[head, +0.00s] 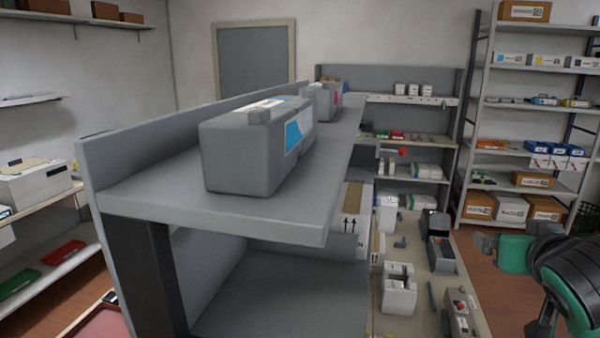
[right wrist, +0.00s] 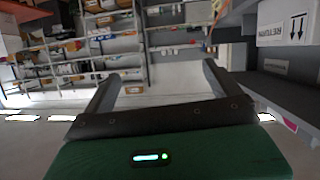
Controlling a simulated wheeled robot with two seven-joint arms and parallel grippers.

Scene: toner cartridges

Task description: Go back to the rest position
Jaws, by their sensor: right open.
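A grey toner cartridge with a cyan label (head: 245,157) stands on the top shelf (head: 230,215) of the grey unit in the head view. A second cartridge with a magenta mark (head: 323,98) stands behind it on the same shelf. My left gripper is in neither view.
A workbench (head: 415,262) with white boxes and dark devices runs beside the unit. Shelving racks (head: 530,105) with boxes stand at the back right. A white box (right wrist: 284,30) sits on a shelf at the right of the wrist view. Open floor (head: 510,262) lies near my right arm.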

